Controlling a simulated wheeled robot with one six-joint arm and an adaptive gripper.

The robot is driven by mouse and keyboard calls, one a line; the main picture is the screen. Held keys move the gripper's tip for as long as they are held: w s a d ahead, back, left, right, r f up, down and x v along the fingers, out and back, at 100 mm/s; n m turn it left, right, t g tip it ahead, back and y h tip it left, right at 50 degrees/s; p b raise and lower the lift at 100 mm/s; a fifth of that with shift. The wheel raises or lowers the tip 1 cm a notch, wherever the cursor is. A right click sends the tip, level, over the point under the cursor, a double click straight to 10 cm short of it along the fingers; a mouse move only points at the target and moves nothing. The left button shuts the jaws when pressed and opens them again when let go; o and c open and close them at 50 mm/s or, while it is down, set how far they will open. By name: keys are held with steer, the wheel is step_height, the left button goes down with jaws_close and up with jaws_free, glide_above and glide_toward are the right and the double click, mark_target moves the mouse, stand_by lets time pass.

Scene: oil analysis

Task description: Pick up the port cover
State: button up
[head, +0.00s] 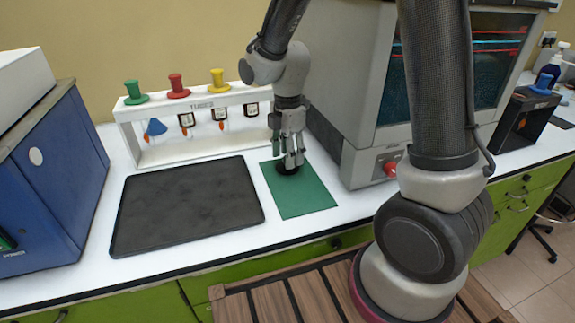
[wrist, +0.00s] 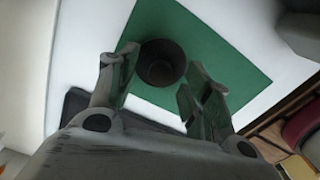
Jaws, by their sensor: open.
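The port cover (head: 287,168) looks like a small dark round piece on the green mat (head: 312,197). In the wrist view the port cover (wrist: 161,63) is a dark cup-like round with a hollow-looking middle. My gripper (head: 292,160) points down right over it, and its fingers partly hide it in the head view. In the wrist view my gripper (wrist: 158,82) is open, with one finger on each side of the port cover. I cannot tell whether the fingers touch it.
A black tray (head: 187,206) lies left of the mat. A white tube rack (head: 147,158) with green, red and yellow knobs stands behind the tray. A large grey machine (head: 347,85) stands close on the right. A blue box (head: 45,190) is at far left.

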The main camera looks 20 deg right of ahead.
steer(key=shift+f, duration=0.35)
jaws_close()
steer(key=shift+r, duration=0.1)
